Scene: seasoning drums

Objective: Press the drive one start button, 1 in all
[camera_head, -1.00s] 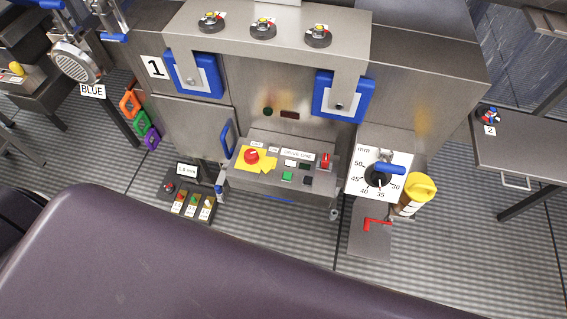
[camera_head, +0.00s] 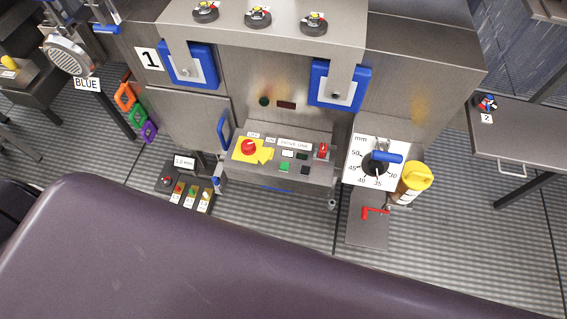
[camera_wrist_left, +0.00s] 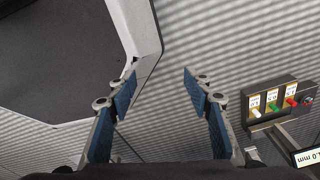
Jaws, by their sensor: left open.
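The drive one panel (camera_head: 254,170) is a grey sloping console in the middle of the head view, under a "DRIVE ONE" label (camera_head: 294,144). The small labels are too small to read surely. My left gripper (camera_wrist_left: 160,80) is open and empty in the left wrist view, above the ribbed floor. It is not in the head view. My right gripper is in neither view.
A small button box (camera_head: 182,192) with a "1.0 mm" display stands left of the console; it also shows in the left wrist view (camera_wrist_left: 272,105). A blue-handled dial (camera_head: 376,166) and yellow-capped cylinder (camera_head: 413,182) stand right. A blue handle (camera_head: 222,130) rises beside the panel.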

